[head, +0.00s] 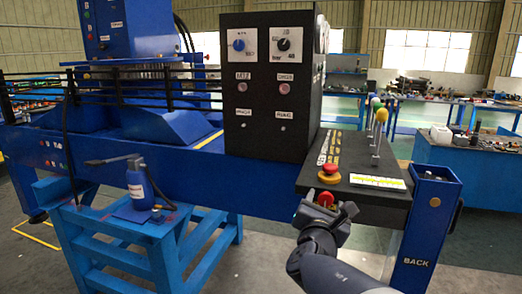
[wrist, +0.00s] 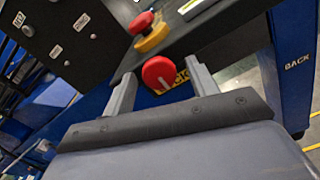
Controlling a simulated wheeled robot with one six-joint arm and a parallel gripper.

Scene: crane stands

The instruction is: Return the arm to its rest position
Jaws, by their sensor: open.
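My gripper (head: 327,207) is at the front face of the black control console (head: 372,200), with my arm reaching in from the lower right. In the wrist view its two fingers (wrist: 160,76) are spread apart. A red rotary knob (wrist: 158,74) with a pale line on it shows between the fingertips, with a gap to each finger. The knob also shows in the head view (head: 325,198), partly hidden by the gripper. The gripper holds nothing.
A red mushroom button on a yellow base (head: 328,173) is on the console top just above my gripper; levers with coloured balls (head: 376,112) stand behind it. A black panel box (head: 270,85) rises to the left. A blue post (head: 432,210) is on the right.

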